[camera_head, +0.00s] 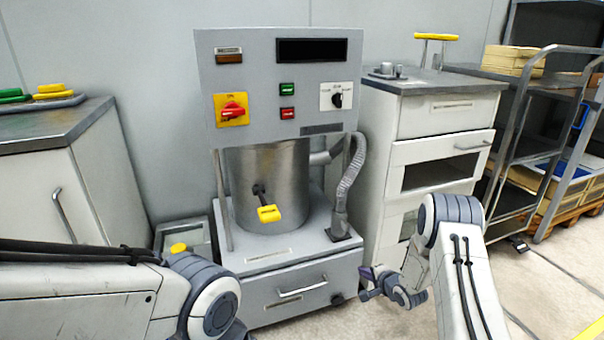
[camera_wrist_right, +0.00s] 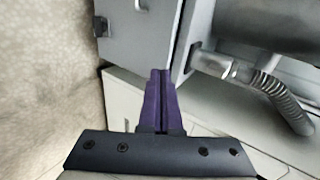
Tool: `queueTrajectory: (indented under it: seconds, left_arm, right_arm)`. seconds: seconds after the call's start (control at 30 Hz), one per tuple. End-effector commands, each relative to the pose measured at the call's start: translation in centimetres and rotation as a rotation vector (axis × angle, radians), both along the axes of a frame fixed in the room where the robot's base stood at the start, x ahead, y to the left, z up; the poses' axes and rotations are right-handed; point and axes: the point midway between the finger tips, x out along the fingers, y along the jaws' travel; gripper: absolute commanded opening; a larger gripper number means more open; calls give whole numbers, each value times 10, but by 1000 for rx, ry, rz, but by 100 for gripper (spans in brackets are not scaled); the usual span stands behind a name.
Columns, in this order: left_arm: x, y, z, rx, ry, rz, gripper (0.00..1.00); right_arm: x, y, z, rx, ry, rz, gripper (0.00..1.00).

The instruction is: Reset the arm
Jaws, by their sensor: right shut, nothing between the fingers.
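My right arm (camera_head: 462,270) comes in from the lower right in the head view. My right gripper (camera_head: 369,274) is low, in front of the white cabinet and beside the right side of the grey machine (camera_head: 225,90). In the right wrist view the two purple fingers of the right gripper (camera_wrist_right: 159,85) lie together, shut and empty. My left arm (camera_head: 90,300) comes in from the lower left. Its gripper is outside the head view.
The machine has a steel drum (camera_head: 245,165), a yellow-tipped lever (camera_head: 269,214), a hose (camera_head: 350,185) and a drawer (camera_head: 300,290). A white cabinet (camera_head: 420,160) stands to its right, a counter (camera_head: 50,125) to the left. A rack (camera_head: 535,90) stands far right.

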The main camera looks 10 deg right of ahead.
Motion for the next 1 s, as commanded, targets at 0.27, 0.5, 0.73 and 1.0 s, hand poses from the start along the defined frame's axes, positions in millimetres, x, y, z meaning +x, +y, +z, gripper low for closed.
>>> queueTrajectory:
  seconds: [0.27, 0.5, 0.73, 1.0]
  left_arm:
    - [0, 0, 0, 0, 0, 0, 50]
    - [0, 0, 0, 0, 0, 0, 50]
    - [0, 0, 0, 0, 0, 0, 50]
    - [0, 0, 0, 0, 0, 0, 50]
  right_arm:
    - [-21, 100, 96, -446, 128, 296, 0]
    - [-128, 186, 173, -780, 267, 691, 0]
    - [-269, 228, 218, -960, 347, 1148, 0]
    - [-394, 230, 238, -1020, 354, 1584, 0]
